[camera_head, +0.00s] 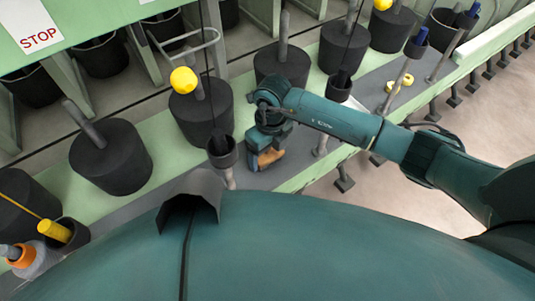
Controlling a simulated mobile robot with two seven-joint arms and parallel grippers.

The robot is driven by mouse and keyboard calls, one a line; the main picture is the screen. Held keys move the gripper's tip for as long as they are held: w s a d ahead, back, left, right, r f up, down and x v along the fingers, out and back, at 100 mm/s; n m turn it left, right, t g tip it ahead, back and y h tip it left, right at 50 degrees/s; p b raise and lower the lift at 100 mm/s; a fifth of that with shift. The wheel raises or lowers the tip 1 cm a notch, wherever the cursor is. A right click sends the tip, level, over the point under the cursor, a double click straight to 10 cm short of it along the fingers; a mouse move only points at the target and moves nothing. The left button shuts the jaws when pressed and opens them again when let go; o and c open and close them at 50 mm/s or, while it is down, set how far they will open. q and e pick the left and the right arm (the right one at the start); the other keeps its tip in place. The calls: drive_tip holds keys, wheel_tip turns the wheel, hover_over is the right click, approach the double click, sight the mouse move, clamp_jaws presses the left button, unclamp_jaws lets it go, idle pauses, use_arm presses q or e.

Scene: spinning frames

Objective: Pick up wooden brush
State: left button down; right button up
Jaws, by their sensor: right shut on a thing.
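The wooden brush (269,158) shows as a small brown piece at the right gripper, just above or at the grey strip of the machine ledge. My right gripper (262,146) is shut on the brush; its fingers are small and partly hidden by my own wrist. Most of the brush is hidden, so its bristles cannot be made out. My left gripper is not in this view.
Several black cans (111,157) stand along the green and grey ledge (150,208). A small dark cup (222,152) on a post is close left of my right gripper. A yellow ring-like item (400,81) lies on the ledge to the right.

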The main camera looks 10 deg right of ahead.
drive_tip(key=shift+c, duration=1.1)
drive_tip(key=shift+s+d+r, duration=0.1)
drive_tip(key=shift+s+r, duration=0.1)
drive_tip(key=shift+r, duration=0.25)
wheel_tip(320, 180, up, 6)
drive_tip(key=shift+w+f, duration=0.1)
drive_tip(key=s+d, duration=0.3)
drive_tip(key=s, duration=0.6)
drive_tip(key=s+d+b, duration=0.1)
drive_tip(key=s+d, duration=0.3)
drive_tip(key=s, duration=0.5)
drive_tip(key=shift+s+d, duration=0.15)
drive_tip(key=shift+d, duration=0.05)
drive_tip(key=o, duration=0.4)
drive_tip(key=c, duration=0.4)
